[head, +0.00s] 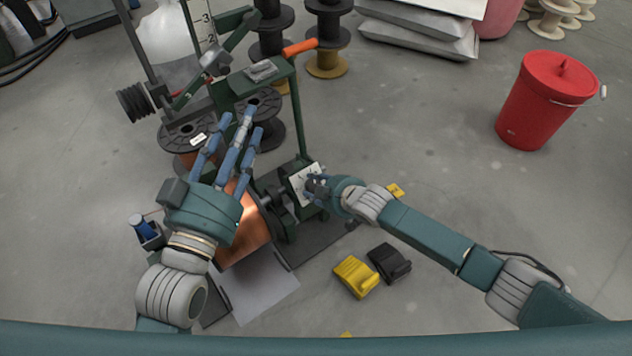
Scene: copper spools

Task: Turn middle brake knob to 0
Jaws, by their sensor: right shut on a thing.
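The brake's pale dial plate (299,178) with dark marks is on the machine, right of the copper spool (246,246). My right gripper (316,187) is at the plate's face, its fingers closed around the knob there. The knob is mostly hidden by the fingers, so its pointer and setting cannot be read. My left gripper (236,125) is open, its blue fingers spread and empty, above the copper spool and in front of the machine frame. It hides part of the spool.
A yellow pedal (355,277) and a black pedal (389,262) lie on the floor below my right arm. A red lidded bucket (541,105) stands at the right. Dark spools (329,22) stand behind the machine. The floor between machine and bucket is clear.

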